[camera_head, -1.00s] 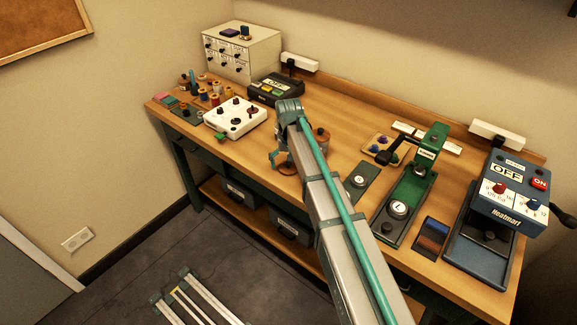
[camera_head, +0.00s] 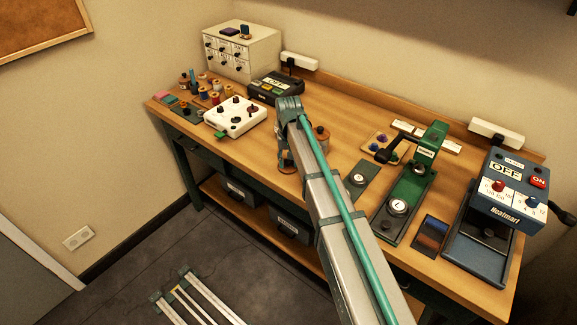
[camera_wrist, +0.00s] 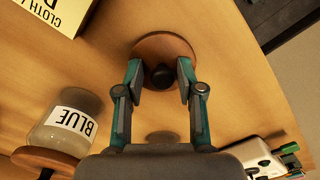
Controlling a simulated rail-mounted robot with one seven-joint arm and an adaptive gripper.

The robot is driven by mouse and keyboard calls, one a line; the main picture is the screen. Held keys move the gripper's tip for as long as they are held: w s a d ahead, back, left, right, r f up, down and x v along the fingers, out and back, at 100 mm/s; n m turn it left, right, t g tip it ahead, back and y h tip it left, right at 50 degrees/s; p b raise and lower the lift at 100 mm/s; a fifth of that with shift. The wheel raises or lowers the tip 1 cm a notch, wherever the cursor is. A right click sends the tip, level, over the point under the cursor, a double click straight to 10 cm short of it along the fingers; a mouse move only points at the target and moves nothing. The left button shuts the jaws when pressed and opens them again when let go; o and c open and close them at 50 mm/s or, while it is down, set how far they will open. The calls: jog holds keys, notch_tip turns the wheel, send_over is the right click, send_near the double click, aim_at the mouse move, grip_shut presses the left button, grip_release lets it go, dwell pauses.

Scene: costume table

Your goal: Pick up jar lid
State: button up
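The jar lid, a round brown disc with a dark knob, lies on the wooden table; it shows at the top centre of the wrist view (camera_wrist: 165,46) and beneath my gripper in the head view (camera_head: 287,168). My gripper (camera_wrist: 160,75) is directly over it, with one finger on each side of the knob. The fingers are apart, with a narrow gap beside the knob; whether the tips touch the disc is unclear. A glass jar labelled BLUE (camera_wrist: 65,118) stands to the left in the wrist view. My arm hides part of this area in the head view.
A yellow box (camera_wrist: 55,12) with printed words is at the wrist view's top left. A white knobbed panel (camera_head: 236,116) stands left of my gripper in the head view. A green press (camera_head: 412,185) and blue heat machine (camera_head: 510,190) stand right.

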jog(key=shift+s+f, duration=0.15)
jog(key=shift+f, duration=0.25)
jog(key=shift+c, duration=0.6)
jog(key=shift+r, duration=0.1)
